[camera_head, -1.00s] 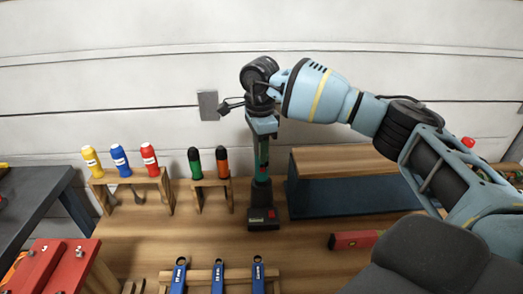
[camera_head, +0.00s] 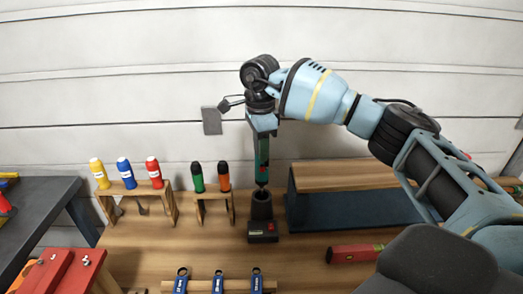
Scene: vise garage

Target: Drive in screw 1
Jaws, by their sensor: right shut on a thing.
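My right gripper (camera_head: 263,124) comes in from the right and points down. It is shut on a slim green and black power screwdriver (camera_head: 263,156), held upright. The screwdriver's lower end is at the mouth of its black dock (camera_head: 262,230); I cannot tell whether the tip is still inside. Screw 1 cannot be made out. My left gripper is not in view.
Hand screwdrivers stand in two wooden racks (camera_head: 172,208) (camera_head: 231,213) left of the dock. A wooden shelf with a dark blue front (camera_head: 340,212) stands to the right.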

